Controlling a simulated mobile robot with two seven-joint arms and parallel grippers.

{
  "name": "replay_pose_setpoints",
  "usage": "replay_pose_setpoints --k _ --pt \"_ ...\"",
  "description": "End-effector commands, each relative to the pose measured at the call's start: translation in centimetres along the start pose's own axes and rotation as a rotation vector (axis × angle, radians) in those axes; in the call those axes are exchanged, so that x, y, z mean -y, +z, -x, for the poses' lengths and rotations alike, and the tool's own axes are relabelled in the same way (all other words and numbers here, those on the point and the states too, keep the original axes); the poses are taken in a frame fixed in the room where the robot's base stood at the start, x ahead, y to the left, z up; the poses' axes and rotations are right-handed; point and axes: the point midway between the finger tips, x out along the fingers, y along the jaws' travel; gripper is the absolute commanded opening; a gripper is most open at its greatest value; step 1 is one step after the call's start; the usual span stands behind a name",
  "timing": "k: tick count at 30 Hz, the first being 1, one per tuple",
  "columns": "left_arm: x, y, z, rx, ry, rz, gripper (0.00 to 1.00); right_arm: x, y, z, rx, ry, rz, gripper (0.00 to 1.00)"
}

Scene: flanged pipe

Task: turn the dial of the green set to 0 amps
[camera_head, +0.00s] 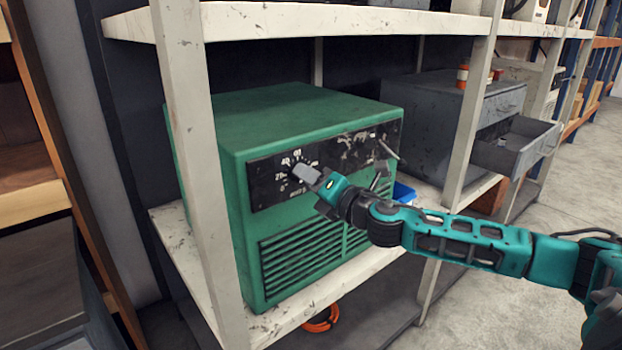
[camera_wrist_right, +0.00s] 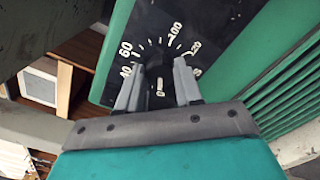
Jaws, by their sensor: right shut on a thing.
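The green set (camera_head: 290,120) stands on a white shelf, with a black front panel at its top and slatted vents below. Its dial has a white number scale around it at the left end of the panel. In the right wrist view the black dial knob (camera_wrist_right: 158,70) sits between the two grey fingers, with scale numbers from 40 to 120 readable around it. My right gripper (camera_head: 306,172) reaches in from the right and is shut on the knob, covering most of it. I cannot tell exactly which number the knob points at. My left gripper is not in view.
White shelf posts (camera_head: 202,180) stand in front of the set at left and to its right. A grey drawer cabinet (camera_head: 435,105) with an open drawer (camera_head: 515,145) stands further right. A blue bin (camera_head: 403,193) is beside the set. Orange coils (camera_head: 322,320) lie below the shelf.

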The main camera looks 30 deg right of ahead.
Motion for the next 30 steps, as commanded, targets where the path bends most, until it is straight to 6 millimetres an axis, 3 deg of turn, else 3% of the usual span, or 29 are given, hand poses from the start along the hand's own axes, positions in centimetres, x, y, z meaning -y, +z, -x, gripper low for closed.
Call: replay_pose_setpoints --k 23,24,30 --pt "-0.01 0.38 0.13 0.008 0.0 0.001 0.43 -0.01 -0.08 0.02 -0.002 0.0 0.107 0.04" --pt "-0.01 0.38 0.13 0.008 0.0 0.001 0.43 -0.01 -0.08 0.02 -0.002 0.0 0.107 0.37" --pt "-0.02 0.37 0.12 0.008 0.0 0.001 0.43 -0.01 -0.06 0.01 -0.001 0.0 0.106 0.56"
